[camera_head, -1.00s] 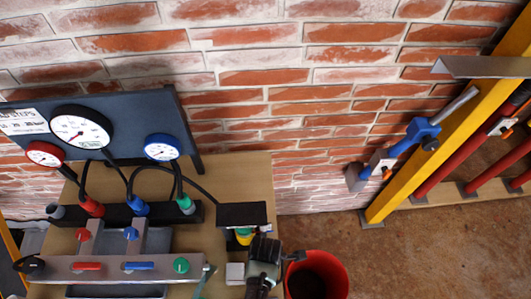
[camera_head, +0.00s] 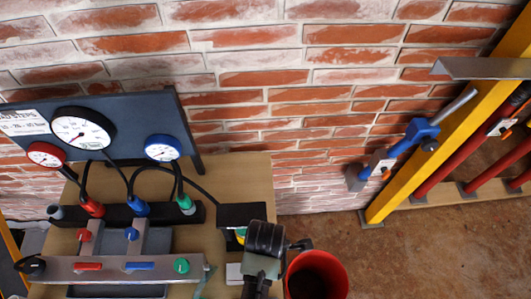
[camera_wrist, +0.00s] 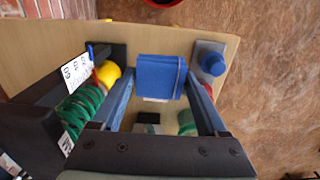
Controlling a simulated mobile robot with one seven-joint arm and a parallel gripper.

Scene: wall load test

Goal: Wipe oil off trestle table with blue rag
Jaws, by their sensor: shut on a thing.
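The trestle table (camera_head: 245,176) is a tan wooden top against the brick wall; its bare surface also shows in the wrist view (camera_wrist: 48,45). In the wrist view the blue rag (camera_wrist: 160,76) is a folded, block-like piece between the fingertips of my gripper (camera_wrist: 160,82). The gripper is shut on it, above the table top. In the head view my dark wrist hangs over the table's right end, and the fingers and rag are hidden. I cannot make out an oil patch in either view.
A red bucket (camera_head: 322,270) stands on the floor beside the table's right end. Gauges on a dark panel (camera_head: 120,112), hoses and a valve manifold (camera_head: 110,272) crowd the left. A blue knob on a grey base (camera_wrist: 213,64) sits right of the rag.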

